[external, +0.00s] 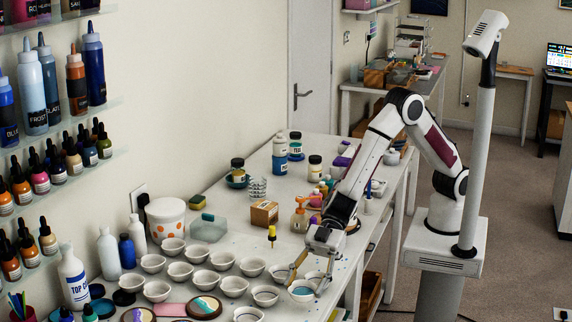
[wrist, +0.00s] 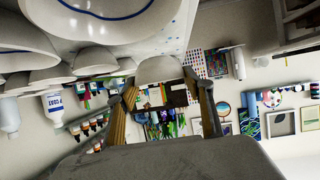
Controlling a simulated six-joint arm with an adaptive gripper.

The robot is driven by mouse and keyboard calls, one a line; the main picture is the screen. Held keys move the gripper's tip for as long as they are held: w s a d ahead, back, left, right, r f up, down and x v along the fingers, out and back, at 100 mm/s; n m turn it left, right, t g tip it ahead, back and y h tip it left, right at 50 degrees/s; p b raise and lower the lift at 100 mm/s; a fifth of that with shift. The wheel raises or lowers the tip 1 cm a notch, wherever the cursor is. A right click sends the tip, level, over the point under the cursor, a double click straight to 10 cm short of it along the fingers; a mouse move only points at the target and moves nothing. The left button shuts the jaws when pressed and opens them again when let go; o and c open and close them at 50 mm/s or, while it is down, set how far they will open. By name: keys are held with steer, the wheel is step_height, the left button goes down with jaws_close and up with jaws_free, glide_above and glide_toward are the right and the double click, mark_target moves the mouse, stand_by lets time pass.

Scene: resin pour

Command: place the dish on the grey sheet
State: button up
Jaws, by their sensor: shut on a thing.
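My gripper (external: 309,279) is low over the front right part of the white table, pointing down among the small white bowls. It is shut on a white dish (external: 302,291) with blue inside. In the wrist view, a pale rounded dish (wrist: 160,70) shows between the far ends of the two fingers (wrist: 162,92). Whether the dish touches the table is unclear. I cannot make out a grey sheet in either view.
Several white bowls (external: 234,286) stand in rows left of my gripper. Bottles (external: 300,216), a cardboard box (external: 264,213) and a small yellow-topped bottle (external: 272,235) stand behind it. A white tub (external: 166,216) is farther left. The table's right edge is close to my gripper.

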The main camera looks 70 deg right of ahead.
mark_target(308, 289)
steer(key=shift+f, duration=1.85)
steer(key=shift+f, duration=0.15)
steer(key=o, duration=1.2)
steer(key=shift+c, duration=0.2)
steer(key=shift+d+r, duration=0.35)
steer(key=shift+v, duration=5.6)
steer(key=shift+s, duration=0.1)
